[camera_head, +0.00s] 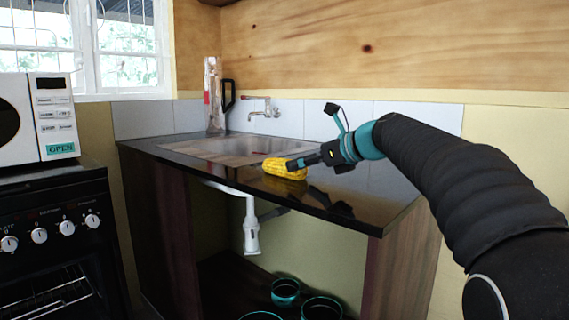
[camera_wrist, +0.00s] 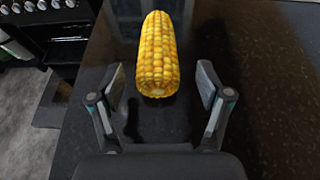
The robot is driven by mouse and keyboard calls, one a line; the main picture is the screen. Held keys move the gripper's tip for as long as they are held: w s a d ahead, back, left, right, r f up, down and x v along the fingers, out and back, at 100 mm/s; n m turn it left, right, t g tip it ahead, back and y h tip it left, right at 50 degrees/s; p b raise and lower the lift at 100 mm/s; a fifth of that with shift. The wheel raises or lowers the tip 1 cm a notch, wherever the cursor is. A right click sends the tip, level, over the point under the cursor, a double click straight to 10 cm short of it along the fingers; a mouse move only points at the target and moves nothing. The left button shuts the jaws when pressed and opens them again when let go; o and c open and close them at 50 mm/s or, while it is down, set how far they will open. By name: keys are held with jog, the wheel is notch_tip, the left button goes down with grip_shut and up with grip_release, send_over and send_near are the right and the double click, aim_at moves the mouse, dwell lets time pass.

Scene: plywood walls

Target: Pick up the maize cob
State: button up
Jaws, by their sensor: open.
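The yellow maize cob (camera_head: 284,169) lies on the dark countertop (camera_head: 340,205), in front of the sink. In the wrist view the maize cob (camera_wrist: 158,55) points away from me, its cut end nearest. My gripper (camera_head: 292,165) is low over the counter at the cob's right side in the head view. In the wrist view my gripper (camera_wrist: 160,82) is open, with one finger on each side of the cob's near end. Gaps show between both fingers and the cob. Most of the cob extends beyond the fingertips.
The sink (camera_head: 235,148) and a wall tap (camera_head: 265,107) are behind the cob. A bottle-like object (camera_head: 213,95) stands at the back left corner. A stove (camera_head: 50,235) with a microwave (camera_head: 38,118) is at left. Several pots (camera_head: 285,290) sit below. The counter right of the cob is clear.

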aim_at(283, 167)
jog(key=x, duration=0.5)
jog(key=shift+s+a, duration=0.15)
jog(key=shift+c, duration=0.2)
jog(key=c, duration=1.2)
jog(key=shift+c, duration=0.4)
jog(key=shift+r, duration=0.2)
